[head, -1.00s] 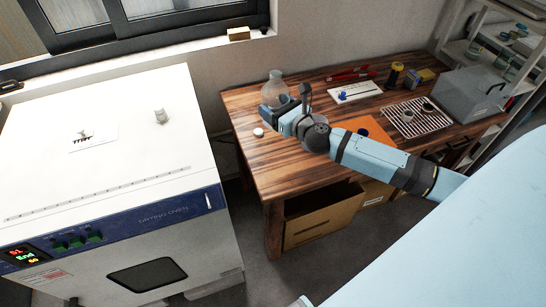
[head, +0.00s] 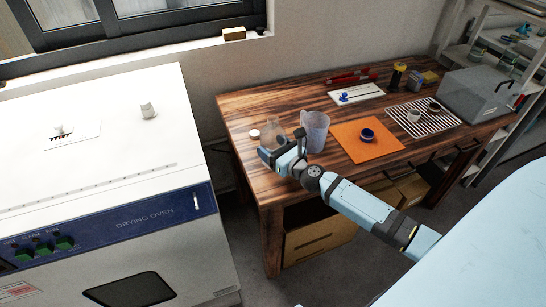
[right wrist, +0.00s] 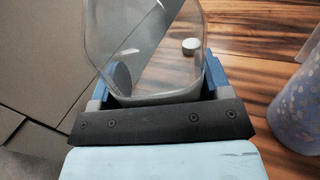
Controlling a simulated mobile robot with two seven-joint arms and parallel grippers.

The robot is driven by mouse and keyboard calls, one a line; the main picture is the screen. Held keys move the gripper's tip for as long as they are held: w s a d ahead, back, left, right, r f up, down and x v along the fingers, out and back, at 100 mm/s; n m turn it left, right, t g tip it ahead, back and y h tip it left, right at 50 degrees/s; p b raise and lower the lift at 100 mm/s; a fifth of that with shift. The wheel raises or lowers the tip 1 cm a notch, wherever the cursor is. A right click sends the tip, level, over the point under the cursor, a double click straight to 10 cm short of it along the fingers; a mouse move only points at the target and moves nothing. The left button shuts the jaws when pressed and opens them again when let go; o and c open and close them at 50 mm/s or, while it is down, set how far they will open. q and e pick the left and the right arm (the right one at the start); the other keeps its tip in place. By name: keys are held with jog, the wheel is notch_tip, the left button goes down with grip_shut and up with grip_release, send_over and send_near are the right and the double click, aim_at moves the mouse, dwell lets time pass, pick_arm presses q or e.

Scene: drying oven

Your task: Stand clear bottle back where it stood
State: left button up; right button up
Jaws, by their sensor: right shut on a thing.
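The clear bottle (head: 273,132) is at the left front part of the wooden table in the head view, partly hidden behind my gripper. My right gripper (head: 277,153) is shut on it. In the right wrist view the clear bottle (right wrist: 150,50) fills the space between the blue fingers of the gripper (right wrist: 160,88). I cannot tell whether its base touches the table. A small white cap (head: 254,134) lies on the table just left of the bottle; it also shows in the right wrist view (right wrist: 190,46). My left gripper is not in view.
A translucent jug (head: 314,130) stands close right of the bottle. An orange mat (head: 352,147) with a dark blue round piece (head: 367,135) lies beyond it. The drying oven (head: 105,225) stands left, across a gap. The table's back left is clear.

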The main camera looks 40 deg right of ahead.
notch_tip(320, 180, down, 2)
jog(key=shift+f+b, duration=0.1)
jog(key=shift+b, duration=0.3)
jog(key=shift+f, duration=0.1)
jog(key=o, duration=1.1)
